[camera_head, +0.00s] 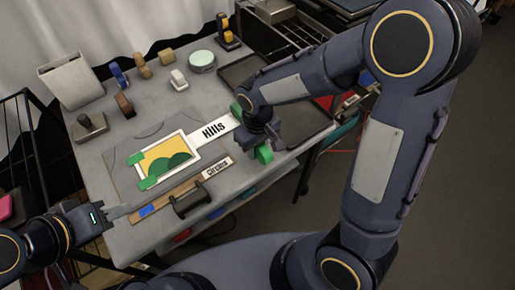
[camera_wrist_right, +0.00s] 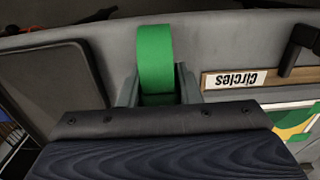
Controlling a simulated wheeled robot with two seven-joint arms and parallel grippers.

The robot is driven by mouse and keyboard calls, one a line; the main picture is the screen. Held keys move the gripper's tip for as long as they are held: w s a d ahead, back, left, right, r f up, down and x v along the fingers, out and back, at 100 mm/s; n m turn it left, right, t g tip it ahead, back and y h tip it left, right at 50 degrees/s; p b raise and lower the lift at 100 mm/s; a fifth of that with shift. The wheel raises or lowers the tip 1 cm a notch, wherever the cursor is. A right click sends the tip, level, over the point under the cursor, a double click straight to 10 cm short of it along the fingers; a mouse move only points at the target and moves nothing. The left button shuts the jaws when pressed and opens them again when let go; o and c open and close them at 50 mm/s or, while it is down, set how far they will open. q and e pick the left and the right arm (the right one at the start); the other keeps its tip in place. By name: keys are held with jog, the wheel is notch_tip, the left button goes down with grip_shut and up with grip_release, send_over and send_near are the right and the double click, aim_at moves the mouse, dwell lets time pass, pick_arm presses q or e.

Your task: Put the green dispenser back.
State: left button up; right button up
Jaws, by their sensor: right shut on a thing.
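The green dispenser (camera_head: 264,154) is at the right part of the grey table in the head view, just below my right gripper (camera_head: 262,143). In the right wrist view the green dispenser (camera_wrist_right: 155,58) stands between the two fingers of my right gripper (camera_wrist_right: 157,88), which is shut on it. The gripper hides part of it, and I cannot tell whether it touches the table. My left gripper (camera_head: 118,212) is at the table's front left edge, away from the dispenser; its finger gap is unclear.
A picture card with green pieces (camera_head: 166,158), a "Hills" label (camera_head: 214,131) and a "Circles" strip (camera_head: 217,168) lie left of my right gripper. A dark tray (camera_head: 290,112) lies to the right. Several small dispensers and a round tin (camera_head: 202,60) stand at the back.

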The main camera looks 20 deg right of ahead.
jog(key=shift+f, duration=0.45)
jog(key=shift+f, duration=0.1)
jog(key=o, duration=0.4)
jog(key=shift+f, duration=0.1)
jog(key=o, duration=0.5)
